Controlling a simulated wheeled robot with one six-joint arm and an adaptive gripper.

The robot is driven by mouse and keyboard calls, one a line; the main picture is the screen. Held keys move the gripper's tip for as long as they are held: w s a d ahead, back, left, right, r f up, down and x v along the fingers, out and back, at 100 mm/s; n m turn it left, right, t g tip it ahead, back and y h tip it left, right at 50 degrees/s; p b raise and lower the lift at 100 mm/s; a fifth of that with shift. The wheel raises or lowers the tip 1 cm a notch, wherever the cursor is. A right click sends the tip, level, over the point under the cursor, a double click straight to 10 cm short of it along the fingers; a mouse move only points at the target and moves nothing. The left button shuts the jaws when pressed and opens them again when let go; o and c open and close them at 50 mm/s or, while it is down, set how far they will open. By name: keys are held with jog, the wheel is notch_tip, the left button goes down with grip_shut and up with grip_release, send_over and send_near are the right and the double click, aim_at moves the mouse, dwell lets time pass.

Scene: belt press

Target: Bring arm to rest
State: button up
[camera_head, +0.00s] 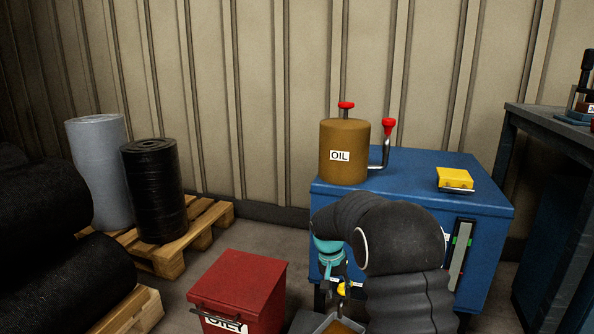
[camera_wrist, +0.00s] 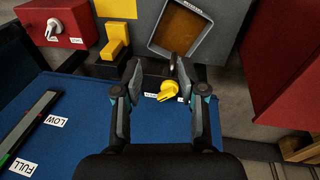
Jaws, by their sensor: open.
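My gripper (camera_wrist: 156,72) is open in the wrist view, its two dark fingers apart with nothing held between them. A yellow knob (camera_wrist: 170,92) on the blue front panel shows between the fingers; the gap to it cannot be judged. In the head view my dark, sleeved arm reaches down in front of the blue machine (camera_head: 420,172), and my gripper (camera_head: 335,268) is small and partly hidden by the arm there.
A brown oil drum (camera_head: 343,165) and a yellow block (camera_head: 455,178) are on the machine. A level gauge (camera_head: 462,250) is on its front. A tray of brown liquid (camera_wrist: 180,30) lies beyond my fingers. A red bin (camera_head: 240,285) stands left; a dark bench (camera_head: 545,125) stands right.

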jog(key=s+d+r+n+t+p, duration=0.1)
jog(key=s+r+p, duration=0.2)
jog(key=s+r, duration=0.6)
jog(key=s+d+r+n+t+y+p, duration=0.1)
jog(key=s+d+r+t+p, duration=0.1)
jog(key=s+r, duration=0.7)
jog(key=s+d+r+t+y+p, duration=0.1)
jog(key=s+r+p, duration=0.3)
jog(key=s+r, duration=0.5)
jog(key=s+t, duration=0.1)
jog(key=s, duration=0.9)
jog(key=shift+s+d+r+n, duration=0.15)
jog(key=shift+n, duration=0.25)
